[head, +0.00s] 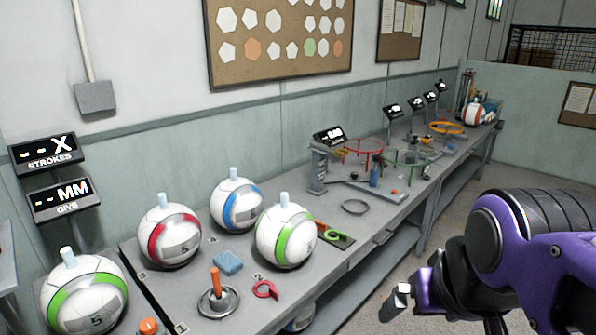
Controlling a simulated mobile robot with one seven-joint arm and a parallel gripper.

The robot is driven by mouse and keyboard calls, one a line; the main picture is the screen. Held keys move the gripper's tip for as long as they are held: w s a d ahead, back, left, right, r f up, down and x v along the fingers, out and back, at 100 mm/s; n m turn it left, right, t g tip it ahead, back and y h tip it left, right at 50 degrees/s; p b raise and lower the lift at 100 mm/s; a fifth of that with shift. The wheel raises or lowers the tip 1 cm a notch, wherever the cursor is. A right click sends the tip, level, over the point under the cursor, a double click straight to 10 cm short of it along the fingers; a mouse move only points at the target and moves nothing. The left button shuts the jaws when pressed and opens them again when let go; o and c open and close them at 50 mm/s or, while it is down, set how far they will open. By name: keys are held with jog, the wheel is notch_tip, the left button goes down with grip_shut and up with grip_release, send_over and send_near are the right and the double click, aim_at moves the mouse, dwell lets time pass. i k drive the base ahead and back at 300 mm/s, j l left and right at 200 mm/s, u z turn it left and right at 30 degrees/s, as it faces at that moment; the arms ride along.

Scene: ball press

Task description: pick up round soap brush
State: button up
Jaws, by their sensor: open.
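An upright orange handle (215,281) stands in a round grey metal dish (228,306) near the front of the bench. It looks like the round soap brush, but no bristles show and I cannot tell brush from dish for sure. My gripper (405,298) is at the lower right, out past the bench's front edge and well to the right of the handle. It is open and empty, and its fingers are partly hidden by its own body.
A red ring-shaped tool (265,290) and a blue sponge (228,262) lie close to the dish. Several striped balls, including a green one (285,237) and a red one (169,236), stand around. The bench (330,270) has free room right of the red tool.

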aim_at(214, 272)
jog(key=u, duration=1.15)
